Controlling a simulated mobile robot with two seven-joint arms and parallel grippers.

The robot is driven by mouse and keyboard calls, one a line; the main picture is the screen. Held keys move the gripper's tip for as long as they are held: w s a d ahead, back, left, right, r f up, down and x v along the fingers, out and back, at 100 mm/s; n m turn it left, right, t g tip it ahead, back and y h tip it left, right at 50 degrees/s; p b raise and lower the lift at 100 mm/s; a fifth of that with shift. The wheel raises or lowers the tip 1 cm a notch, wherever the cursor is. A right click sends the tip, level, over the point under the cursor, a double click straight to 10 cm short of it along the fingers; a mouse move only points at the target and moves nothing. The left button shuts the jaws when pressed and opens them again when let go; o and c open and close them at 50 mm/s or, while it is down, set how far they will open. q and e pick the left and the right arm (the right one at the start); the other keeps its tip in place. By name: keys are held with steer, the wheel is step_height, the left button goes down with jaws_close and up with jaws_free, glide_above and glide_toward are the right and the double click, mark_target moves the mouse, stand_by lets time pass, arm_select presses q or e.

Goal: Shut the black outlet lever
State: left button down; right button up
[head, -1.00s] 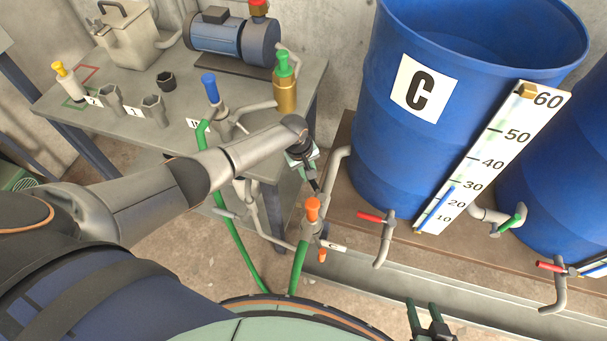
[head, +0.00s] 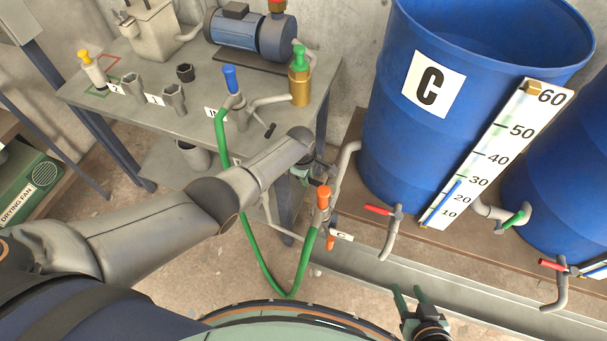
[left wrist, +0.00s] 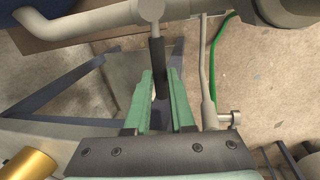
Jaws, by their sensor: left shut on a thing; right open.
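The black outlet lever (left wrist: 157,62) shows in the left wrist view as a black grip on a grey metal stem, hanging from a grey pipe. My left gripper (left wrist: 161,85) has its green fingers closed around the lower part of that grip. In the head view my left gripper (head: 312,177) is beside the upright grey pipe behind the orange-topped valve (head: 323,196), and only a small dark part of the lever shows there. My right gripper (head: 409,298) is open and empty at the bottom of the head view.
The blue drum C (head: 395,110) stands just right of the lever. A red-handled tap (head: 382,210) sticks out below it. A green hose (head: 262,270) loops below the left arm. The metal table (head: 190,130) with a blue motor (head: 235,35) is at the left.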

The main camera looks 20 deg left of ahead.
arm_select(q)
steer(key=shift+s+n, duration=0.4)
steer(key=shift+n, duration=0.1)
arm_select(e)
steer(key=shift+s+r, duration=0.1)
steer(key=shift+s, duration=0.2)
arm_select(q)
steer(key=shift+f, duration=0.1)
steer(key=c, duration=0.8)
jaws_free()
steer(key=shift+o, duration=0.2)
step_height(320, 180, up, 12)
steer(key=s+p, duration=0.2)
steer(key=p, duration=0.2)
steer(key=shift+s+a+r, duration=0.15)
steer(key=shift+s+r, duration=0.05)
arm_select(e)
steer(key=shift+s+r, duration=0.1)
steer(key=shift+r, duration=2.1)
